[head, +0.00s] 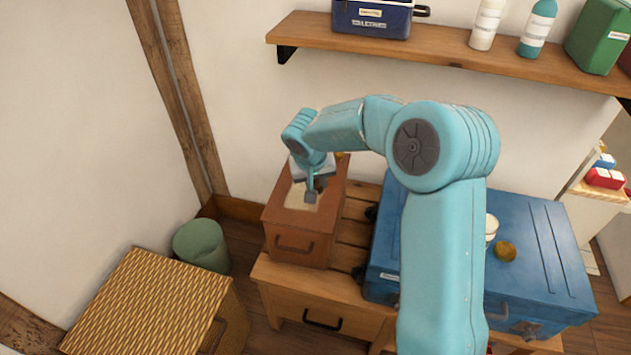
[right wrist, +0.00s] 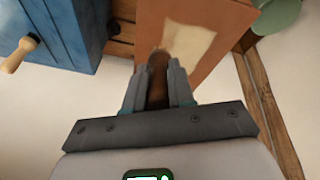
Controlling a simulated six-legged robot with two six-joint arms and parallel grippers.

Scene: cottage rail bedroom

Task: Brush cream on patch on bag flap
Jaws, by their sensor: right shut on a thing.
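The brown bag (head: 285,222) stands on the wooden bench, with a pale cream-coloured patch (head: 297,198) on its top flap. In the right wrist view the patch (right wrist: 188,42) lies just beyond the fingertips. My right gripper (head: 312,190) points down over the flap, shut on a dark brown brush (right wrist: 157,80). The brush's tip is at the near edge of the patch in that view; I cannot tell whether it touches. An open white pot (head: 491,226) stands on the blue trunk, partly behind my arm. My left gripper is not in view.
The blue trunk (head: 540,260) fills the bench's right side, with a round brownish thing (head: 505,251) on it. A wall shelf (head: 440,46) holds bottles and boxes above. A wicker chest (head: 140,300) and green bin (head: 201,245) stand at left.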

